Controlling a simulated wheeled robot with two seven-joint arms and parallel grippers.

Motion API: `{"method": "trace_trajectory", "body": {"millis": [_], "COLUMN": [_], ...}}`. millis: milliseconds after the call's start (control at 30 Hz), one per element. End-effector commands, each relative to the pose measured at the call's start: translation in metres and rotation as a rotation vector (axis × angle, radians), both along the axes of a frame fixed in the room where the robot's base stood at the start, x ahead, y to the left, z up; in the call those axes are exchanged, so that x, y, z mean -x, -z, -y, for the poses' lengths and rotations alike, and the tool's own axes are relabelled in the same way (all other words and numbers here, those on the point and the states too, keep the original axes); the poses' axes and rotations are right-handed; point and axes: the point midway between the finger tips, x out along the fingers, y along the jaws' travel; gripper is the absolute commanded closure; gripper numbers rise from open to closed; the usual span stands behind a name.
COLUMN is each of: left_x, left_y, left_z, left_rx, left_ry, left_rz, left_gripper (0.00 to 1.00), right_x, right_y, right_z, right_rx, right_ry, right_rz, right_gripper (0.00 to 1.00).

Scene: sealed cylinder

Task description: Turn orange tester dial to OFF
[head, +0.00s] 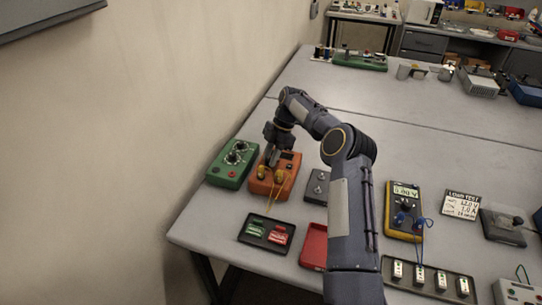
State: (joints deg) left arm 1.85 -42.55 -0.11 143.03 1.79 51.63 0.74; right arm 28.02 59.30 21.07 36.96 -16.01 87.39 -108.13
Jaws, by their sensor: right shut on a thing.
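The orange tester (287,183) sits on the grey table near its left edge, with two yellow plugs and yellow leads at its front. My right gripper (272,159) reaches down onto the upper left part of the tester, its fingers pointing down. It is shut on the tester dial, which the fingers mostly hide. I cannot read the dial's setting. A small dark window shows at the tester's upper right. My left gripper is not in view.
A green box with knobs (233,163) stands close left of the tester. A black tray (266,233) with green and red pieces lies in front. A grey switch box (317,187) and yellow multimeter (404,212) are to the right. The table's middle (430,145) is clear.

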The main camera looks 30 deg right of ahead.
Motion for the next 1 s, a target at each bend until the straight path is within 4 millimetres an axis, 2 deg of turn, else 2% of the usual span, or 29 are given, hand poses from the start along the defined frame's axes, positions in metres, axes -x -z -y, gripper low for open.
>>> {"method": "trace_trajectory", "body": {"millis": [33, 200, 567, 700, 900, 1000], "left_x": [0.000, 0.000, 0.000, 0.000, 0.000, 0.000], "left_y": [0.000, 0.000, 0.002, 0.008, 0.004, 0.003], "left_z": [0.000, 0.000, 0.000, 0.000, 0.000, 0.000], "left_rx": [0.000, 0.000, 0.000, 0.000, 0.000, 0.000], "left_ry": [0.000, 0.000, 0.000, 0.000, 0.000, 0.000], "left_rz": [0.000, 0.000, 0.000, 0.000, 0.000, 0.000], "left_gripper": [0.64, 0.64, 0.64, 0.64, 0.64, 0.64], "right_x": [0.000, 0.000, -0.001, -0.001, -0.002, -0.002], "right_y": [-0.001, -0.001, -0.006, -0.025, -0.058, -0.066], "right_z": [0.000, 0.000, 0.003, 0.011, 0.024, 0.027], "right_rx": [0.001, 0.001, 0.001, 0.002, 0.001, 0.001], "right_ry": [0.000, 0.001, 0.002, 0.004, 0.002, 0.002], "right_rz": [0.002, 0.002, 0.003, 0.006, 0.003, 0.004], "right_gripper": [0.74, 0.53, 0.53, 0.53, 0.53, 0.53]}}
